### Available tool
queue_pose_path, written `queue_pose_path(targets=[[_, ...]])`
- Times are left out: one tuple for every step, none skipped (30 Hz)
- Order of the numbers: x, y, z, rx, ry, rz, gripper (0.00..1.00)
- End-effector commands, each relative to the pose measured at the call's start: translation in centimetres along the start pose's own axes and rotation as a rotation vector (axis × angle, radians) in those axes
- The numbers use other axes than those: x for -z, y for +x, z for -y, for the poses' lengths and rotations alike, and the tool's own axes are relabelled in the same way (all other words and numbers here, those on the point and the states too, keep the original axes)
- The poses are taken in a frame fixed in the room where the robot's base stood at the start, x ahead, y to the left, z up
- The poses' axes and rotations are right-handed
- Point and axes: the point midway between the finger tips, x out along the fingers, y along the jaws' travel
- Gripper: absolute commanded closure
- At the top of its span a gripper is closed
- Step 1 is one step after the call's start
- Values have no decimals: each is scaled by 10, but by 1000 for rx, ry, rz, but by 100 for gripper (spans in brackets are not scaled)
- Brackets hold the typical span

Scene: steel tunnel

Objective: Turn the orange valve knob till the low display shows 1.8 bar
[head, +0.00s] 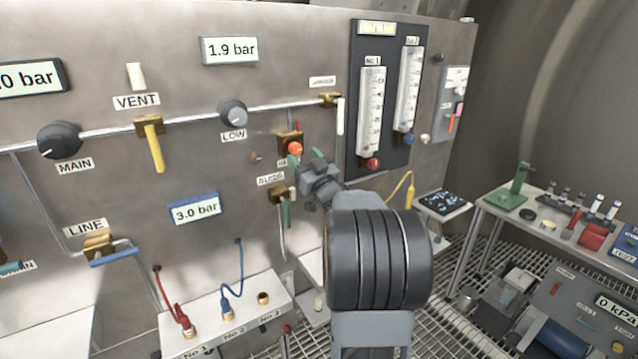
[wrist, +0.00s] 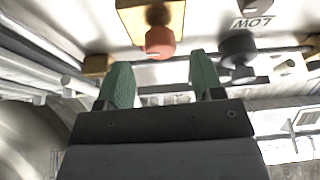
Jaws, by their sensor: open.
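The orange valve knob (head: 295,149) sits on a brass block on the grey panel. In the wrist view, which is upside down, the knob (wrist: 160,42) shows just beyond the fingertips, roughly between the two green fingers. My gripper (wrist: 161,75) is open, with nothing between its fingers. In the head view my gripper (head: 306,172) is just below and right of the knob; whether they touch is unclear. The low display (head: 230,49) reads 1.9 bar. The grey LOW knob (head: 233,113) is below it and also shows in the wrist view (wrist: 238,48).
The black MAIN knob (head: 60,140), a yellow VENT lever (head: 155,150) and pipes stand out from the panel to the left. A blue display (head: 195,209) reads 3.0 bar. The flowmeter board (head: 388,95) is right of the knob. A bench (head: 480,220) stands at right.

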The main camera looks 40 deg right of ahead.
Motion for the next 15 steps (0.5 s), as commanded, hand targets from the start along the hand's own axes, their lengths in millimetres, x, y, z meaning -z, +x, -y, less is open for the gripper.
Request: queue_pose_path(targets=[[-3, -14, 0, -3, -2, -1, 39], [-3, -20, 0, -2, -1, 0, 39], [-2, -28, -1, -3, -1, 0, 39], [-3, -34, -1, -3, -1, 0, 39], [-2, -40, 0, -3, -1, -1, 39], [-2, -48, 0, -3, -1, -1, 39], [-2, -54, -1, -3, -2, 0, 39], [-2, -59, -1, -3, -2, -1, 39], [-2, -66, -1, -3, -1, -1, 39], [-2, -70, -1, -3, -1, -1, 39], [-2, -74, 0, -2, 0, 0, 39], [-2, -79, 0, -2, 0, 0, 39], [-1, -82, -1, -2, -1, -1, 39], [-1, -86, -1, -2, -1, -1, 39], [-1, -89, 0, -2, 0, -1, 39]])
